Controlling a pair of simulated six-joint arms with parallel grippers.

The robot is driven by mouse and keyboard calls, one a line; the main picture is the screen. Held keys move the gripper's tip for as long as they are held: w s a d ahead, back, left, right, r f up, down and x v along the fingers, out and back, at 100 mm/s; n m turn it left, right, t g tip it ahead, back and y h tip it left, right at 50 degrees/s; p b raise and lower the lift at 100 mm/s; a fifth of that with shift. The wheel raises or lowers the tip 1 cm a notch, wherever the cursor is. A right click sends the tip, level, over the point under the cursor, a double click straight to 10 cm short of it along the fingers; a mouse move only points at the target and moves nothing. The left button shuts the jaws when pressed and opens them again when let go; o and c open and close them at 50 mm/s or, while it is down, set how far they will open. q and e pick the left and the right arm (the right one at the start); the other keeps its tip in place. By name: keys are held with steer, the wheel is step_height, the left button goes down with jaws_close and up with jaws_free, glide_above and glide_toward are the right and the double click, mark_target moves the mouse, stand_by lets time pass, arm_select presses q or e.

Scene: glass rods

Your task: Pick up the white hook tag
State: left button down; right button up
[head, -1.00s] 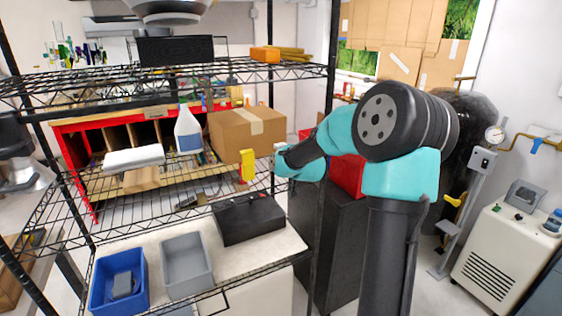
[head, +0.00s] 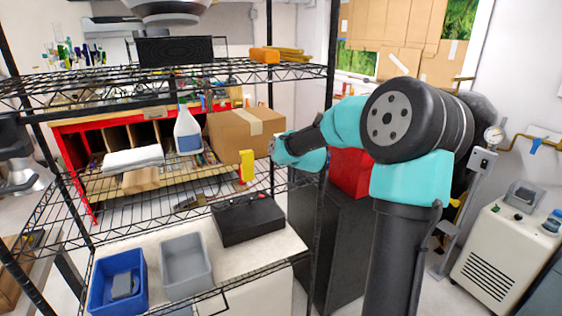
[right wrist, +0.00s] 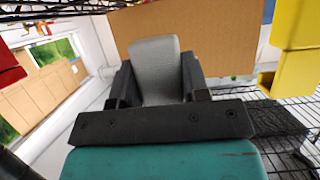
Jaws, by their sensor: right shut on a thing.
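My right gripper (head: 277,148) reaches in from the right at the right end of the wire shelf, close to the front of the cardboard box. In the right wrist view its two dark fingers are closed on the sides of a pale grey-white block, which I take for the white hook tag (right wrist: 154,66). The tag stands up between the fingers; its lower part is hidden. A yellow tag (head: 247,166) is just left of the gripper, apart from it. It also shows at the right of the right wrist view (right wrist: 293,72). My left gripper is not in view.
The cardboard box (head: 240,135) and a spray bottle (head: 187,133) stand behind the yellow tag. A dark shelf post (head: 325,130) crosses near my right arm. Below are a black case (head: 246,222), a grey bin (head: 187,262) and a blue bin (head: 118,280).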

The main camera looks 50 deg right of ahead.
steer(key=s+a+r, duration=0.1)
steer(key=s+a, duration=0.9)
steer(key=a, duration=0.1)
steer(key=shift+s+a+r, duration=0.15)
steer(key=shift+s+a, duration=0.1)
steer(key=shift+a, duration=0.15)
stand_by(1.3)
